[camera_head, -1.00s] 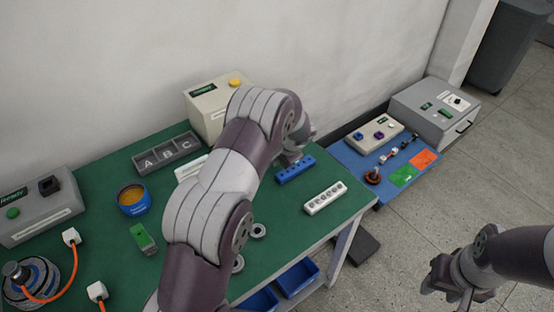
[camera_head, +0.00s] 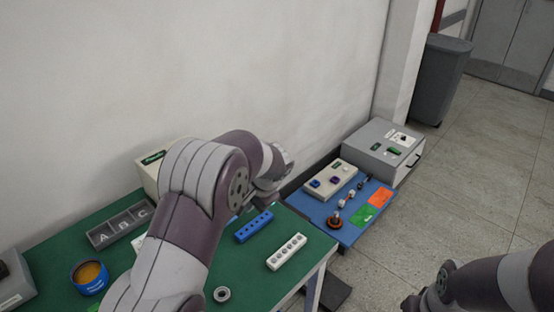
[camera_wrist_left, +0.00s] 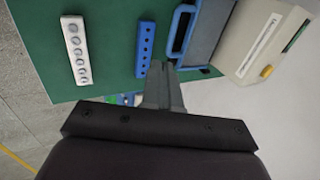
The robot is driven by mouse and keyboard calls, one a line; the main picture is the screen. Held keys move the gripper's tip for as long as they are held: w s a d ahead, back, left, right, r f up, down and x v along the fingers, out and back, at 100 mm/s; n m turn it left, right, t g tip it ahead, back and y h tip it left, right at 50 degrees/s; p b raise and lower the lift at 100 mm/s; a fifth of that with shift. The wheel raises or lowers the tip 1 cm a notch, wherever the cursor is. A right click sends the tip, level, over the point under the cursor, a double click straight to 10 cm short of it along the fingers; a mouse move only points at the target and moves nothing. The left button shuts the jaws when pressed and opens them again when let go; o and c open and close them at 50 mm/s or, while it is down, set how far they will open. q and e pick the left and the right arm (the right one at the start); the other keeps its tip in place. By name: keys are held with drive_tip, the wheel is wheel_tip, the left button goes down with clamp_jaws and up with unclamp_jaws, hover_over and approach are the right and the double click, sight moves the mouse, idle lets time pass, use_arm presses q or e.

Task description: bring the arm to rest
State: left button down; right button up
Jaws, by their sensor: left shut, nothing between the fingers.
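My left arm (camera_head: 205,185) rises from the bottom of the head view and bends to the right over the green table (camera_head: 235,285). My left gripper is mostly hidden behind its own wrist there. In the left wrist view its fingers (camera_wrist_left: 158,72) are shut and empty, and appear near the end of a blue strip with holes (camera_wrist_left: 146,48); whether they touch it I cannot tell. My right arm (camera_head: 490,283) shows at the lower right of the head view, over the floor, with its fingers out of the frame.
The blue strip (camera_head: 254,226) and a white strip (camera_head: 287,252) lie near the table's right end. A beige box (camera_head: 150,172), an A-B-C tray (camera_head: 120,222) and a blue tub (camera_head: 89,278) stand left. A blue side bench (camera_head: 333,222) carries a grey box (camera_head: 382,150).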

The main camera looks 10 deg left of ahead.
use_arm(q)
drive_tip(key=s+d+n+h, duration=0.1)
drive_tip(key=s+n+h, duration=0.1)
drive_tip(key=s, duration=1)
drive_tip(key=s+d+n+g+h, duration=0.1)
drive_tip(key=s+n, duration=0.3)
drive_tip(key=s, duration=0.8)
drive_tip(key=shift+s+d+h, duration=0.3)
drive_tip(key=shift+d+h, duration=0.05)
drive_tip(key=shift+h, duration=0.35)
